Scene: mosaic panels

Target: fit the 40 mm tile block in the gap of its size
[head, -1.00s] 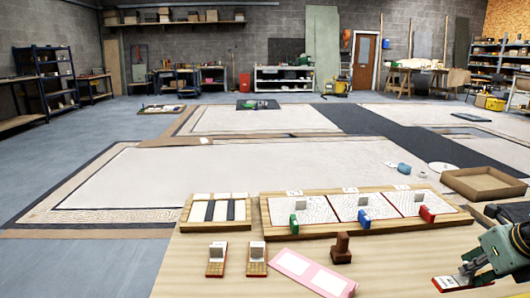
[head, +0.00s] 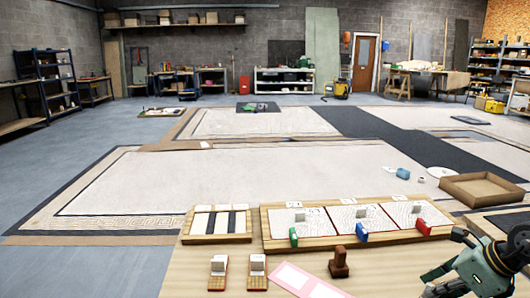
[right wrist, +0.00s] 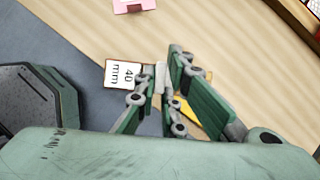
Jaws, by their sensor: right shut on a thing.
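My right gripper (head: 436,284) is low at the right front of the table. In the right wrist view its fingers (right wrist: 158,84) are shut on the pale 40 mm tile block (right wrist: 160,74), mostly hidden between them. A white card reading "40 mm" (right wrist: 121,74) with a reddish-brown edge lies beside the fingertips; I cannot tell whether the block touches it. Gap sizes are unreadable. My left gripper is not in view.
Two red-based stands (head: 218,284) with pale upright pieces sit at the left front. A pink-and-white card (head: 300,280) and a brown stamp-like block (head: 340,263) lie between them and my gripper. A tray of strips (head: 200,238) and an open brown box (head: 480,188) flank the board.

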